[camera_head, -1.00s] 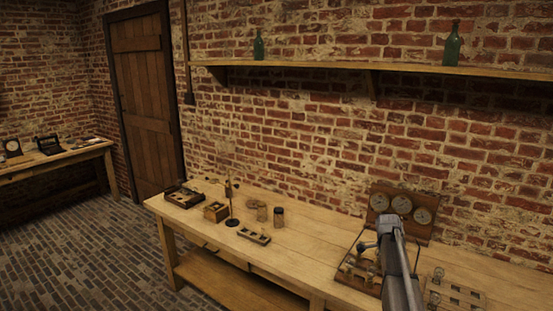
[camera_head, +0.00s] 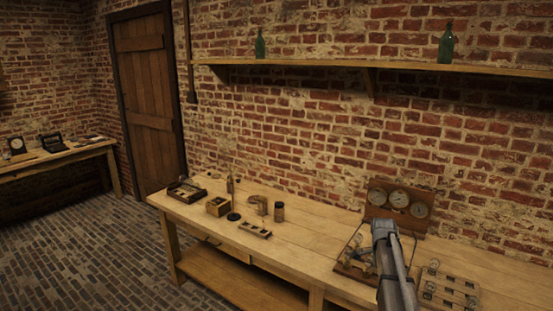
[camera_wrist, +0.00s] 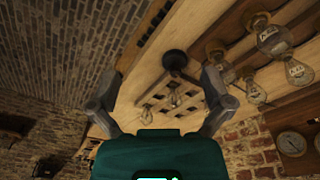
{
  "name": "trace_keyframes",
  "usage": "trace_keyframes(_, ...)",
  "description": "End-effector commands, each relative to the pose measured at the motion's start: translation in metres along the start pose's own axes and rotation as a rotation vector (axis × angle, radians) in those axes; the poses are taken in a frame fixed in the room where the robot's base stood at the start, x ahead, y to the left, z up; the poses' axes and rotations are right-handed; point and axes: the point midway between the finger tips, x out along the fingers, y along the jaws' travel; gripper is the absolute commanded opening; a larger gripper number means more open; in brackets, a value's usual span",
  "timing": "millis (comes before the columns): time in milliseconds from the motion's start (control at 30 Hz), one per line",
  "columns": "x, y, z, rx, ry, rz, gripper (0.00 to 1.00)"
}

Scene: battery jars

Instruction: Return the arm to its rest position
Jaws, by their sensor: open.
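My gripper (camera_wrist: 160,90) is open in the wrist view. Its two grey fingers stand wide apart with nothing between them; bench items lie beyond. In the head view, my grey arm reaches up from the lower right over the workbench (camera_head: 320,262), and the fingers cannot be made out there. Glass bulbs (camera_wrist: 273,40) show at the top right of the wrist view, beyond the right finger.
A three-dial board (camera_head: 398,203) stands at the wall behind my arm. A socketed block (camera_head: 450,290) lies to its right. Small boxes and jars (camera_head: 218,207) stand on the left bench. A shelf (camera_head: 320,67) with green bottles runs above.

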Motion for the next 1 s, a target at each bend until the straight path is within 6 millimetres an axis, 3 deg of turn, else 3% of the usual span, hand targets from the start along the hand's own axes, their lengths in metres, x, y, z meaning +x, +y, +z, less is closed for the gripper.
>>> trace_keyframes(367, 0.019, 0.051, 0.061, -0.334, -0.022, -0.013, 1.0)
trace_keyframes(700, 0.045, 0.135, 0.145, -0.885, -0.051, -0.045, 1.0)
trace_keyframes(1000, 0.065, 0.205, 0.201, -1.337, -0.068, -0.081, 1.0)
